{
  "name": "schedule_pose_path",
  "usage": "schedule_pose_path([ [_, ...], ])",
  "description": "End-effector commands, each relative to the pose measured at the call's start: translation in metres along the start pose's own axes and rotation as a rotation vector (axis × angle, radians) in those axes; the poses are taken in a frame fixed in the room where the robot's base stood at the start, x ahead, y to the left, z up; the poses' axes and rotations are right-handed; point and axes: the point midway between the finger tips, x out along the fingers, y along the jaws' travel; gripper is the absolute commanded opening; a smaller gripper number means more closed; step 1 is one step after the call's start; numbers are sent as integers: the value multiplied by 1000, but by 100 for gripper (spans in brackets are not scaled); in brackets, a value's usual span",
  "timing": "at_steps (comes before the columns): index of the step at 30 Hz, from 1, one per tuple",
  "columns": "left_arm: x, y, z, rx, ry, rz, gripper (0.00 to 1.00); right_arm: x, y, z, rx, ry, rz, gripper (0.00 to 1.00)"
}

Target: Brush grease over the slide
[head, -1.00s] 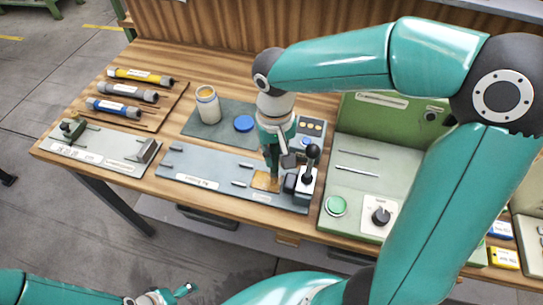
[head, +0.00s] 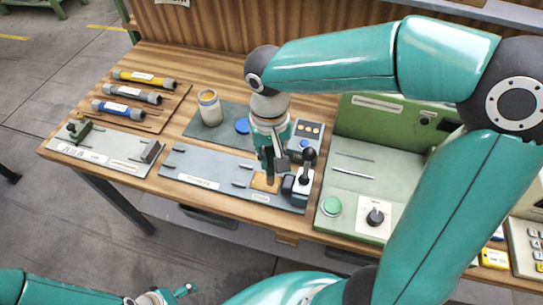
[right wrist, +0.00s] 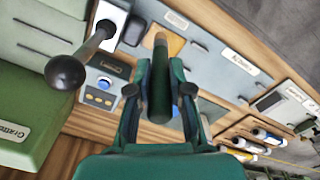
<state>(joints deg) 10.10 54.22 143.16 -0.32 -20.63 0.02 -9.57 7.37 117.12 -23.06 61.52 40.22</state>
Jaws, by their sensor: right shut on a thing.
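My right gripper (head: 268,158) is shut on a dark, rod-like brush (right wrist: 159,85), which points down at a tan patch (head: 259,184) on the grey slide plate (head: 222,189). In the right wrist view the brush's brownish far end lies over the tan patch (right wrist: 176,44). I cannot tell whether it touches. My left gripper (head: 170,296) shows only in part at the bottom edge, away from the table.
A black-knobbed lever (head: 309,156) stands close to the right of my right gripper, with a button panel (head: 308,130) behind. A green machine (head: 390,120) stands to the right. Several grease cartridges (head: 139,77) lie on a board at the left.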

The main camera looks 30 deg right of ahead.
Motion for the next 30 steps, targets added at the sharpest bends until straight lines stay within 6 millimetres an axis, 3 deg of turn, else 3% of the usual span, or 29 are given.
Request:
schedule_pose_path([
  [12,-30,11,0,0,-1,0,86,-39,-2,0,-5,1,-1,0],
  [30,-31,11,0,0,-1,0,86,-41,-2,-1,-7,1,-1,0],
])
